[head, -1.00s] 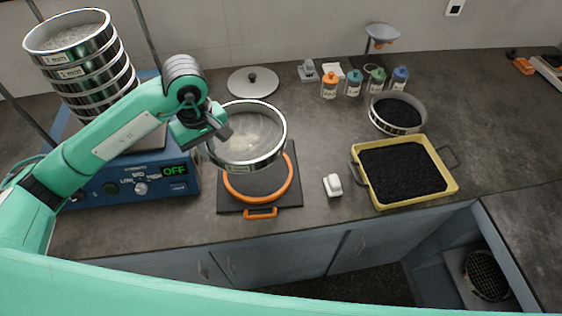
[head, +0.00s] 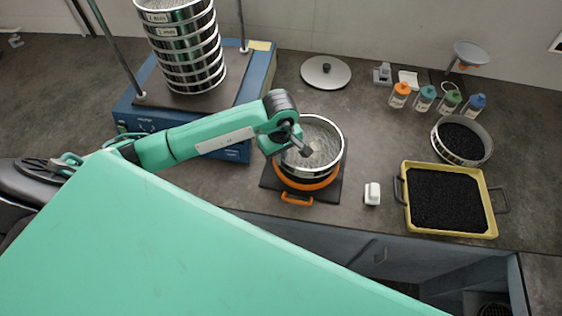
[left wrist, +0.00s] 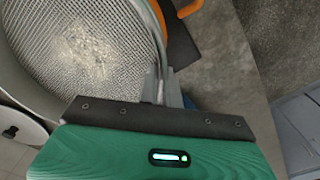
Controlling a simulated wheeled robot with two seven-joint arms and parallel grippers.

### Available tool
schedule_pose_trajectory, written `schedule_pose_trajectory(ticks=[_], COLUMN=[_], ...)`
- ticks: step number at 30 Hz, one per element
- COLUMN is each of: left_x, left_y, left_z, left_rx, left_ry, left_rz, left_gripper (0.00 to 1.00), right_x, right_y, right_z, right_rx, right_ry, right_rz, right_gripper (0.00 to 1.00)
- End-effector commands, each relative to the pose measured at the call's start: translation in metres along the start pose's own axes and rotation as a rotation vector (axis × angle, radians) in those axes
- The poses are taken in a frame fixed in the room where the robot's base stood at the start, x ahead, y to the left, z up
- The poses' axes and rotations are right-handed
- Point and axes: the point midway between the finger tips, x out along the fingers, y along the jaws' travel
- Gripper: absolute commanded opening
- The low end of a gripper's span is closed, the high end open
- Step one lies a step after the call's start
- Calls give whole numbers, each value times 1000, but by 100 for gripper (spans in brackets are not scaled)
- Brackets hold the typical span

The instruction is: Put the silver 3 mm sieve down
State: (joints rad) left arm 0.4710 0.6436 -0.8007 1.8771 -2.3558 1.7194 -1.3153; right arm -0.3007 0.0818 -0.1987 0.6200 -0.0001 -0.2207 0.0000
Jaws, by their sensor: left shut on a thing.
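The silver sieve (head: 325,133) is over the orange ring (head: 309,184) on the black board (head: 270,177). It looks level, and its lower edge is at or just above the ring; I cannot tell whether it touches. Its mesh holds a little pale material. My left gripper (head: 303,147) is shut on the sieve's rim at its left side. In the left wrist view the sieve mesh (left wrist: 85,45) fills the upper left and the rim runs between the fingers (left wrist: 165,88). The size label is not readable. My right gripper is not in view.
A tall sieve stack (head: 190,60) stands on the blue shaker (head: 258,80) at left. A grey lid (head: 325,72) lies behind. A white block (head: 372,194), a yellow tray (head: 492,232) of black grains, a black-filled sieve (head: 483,160) and several bottles (head: 424,98) are at right.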

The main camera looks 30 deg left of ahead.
Motion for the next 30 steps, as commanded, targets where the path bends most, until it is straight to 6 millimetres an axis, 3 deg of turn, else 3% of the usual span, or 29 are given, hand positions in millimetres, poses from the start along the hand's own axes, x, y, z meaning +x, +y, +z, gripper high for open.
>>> schedule_pose_trajectory(ticks=[5,12,26,27,30], left_x=[14,47,57,56,56], left_y=[0,0,0,0,0], left_z=[0,0,-1,-1,0], left_rx=[-1,-1,1,1,1], left_ry=[-1,-1,1,1,0], left_rz=[1,0,2,1,1], left_gripper=[0,0,0,13,27], right_x=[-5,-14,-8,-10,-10], right_y=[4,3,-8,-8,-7], right_z=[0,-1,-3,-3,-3], right_rx=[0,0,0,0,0], right_ry=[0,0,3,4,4], right_rz=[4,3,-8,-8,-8], right_gripper=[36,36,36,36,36])
